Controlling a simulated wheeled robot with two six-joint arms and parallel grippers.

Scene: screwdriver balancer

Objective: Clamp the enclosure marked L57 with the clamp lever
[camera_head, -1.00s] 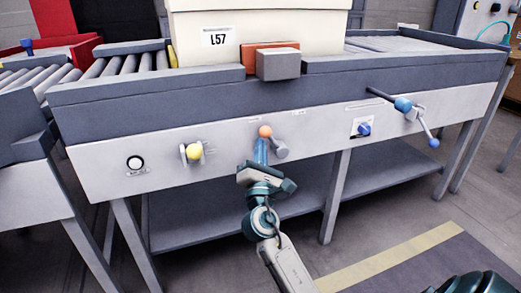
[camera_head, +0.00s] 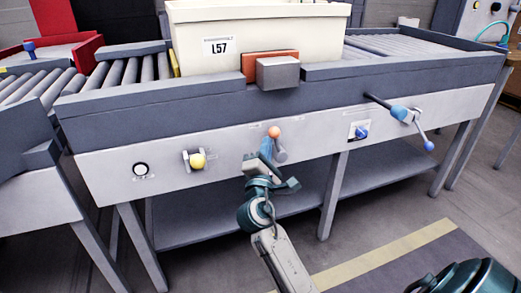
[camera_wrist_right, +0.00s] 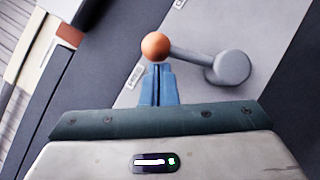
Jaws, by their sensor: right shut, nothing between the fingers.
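The cream enclosure (camera_head: 190,30) marked L57 (camera_head: 217,46) sits on the roller table, with an orange pad (camera_head: 249,68) and grey block (camera_head: 278,73) at its front side. The clamp lever (camera_head: 281,151), with an orange ball (camera_head: 274,132) and grey hub, is on the white front panel below the block. My right gripper (camera_head: 265,147) is shut and empty just below the orange ball. In the right wrist view its blue fingertips (camera_wrist_right: 157,70) lie right under the ball (camera_wrist_right: 155,46); I cannot tell whether they touch. The hub (camera_wrist_right: 230,68) is to the right. My left gripper is not in view.
A shelf (camera_head: 220,208) and table legs are below.

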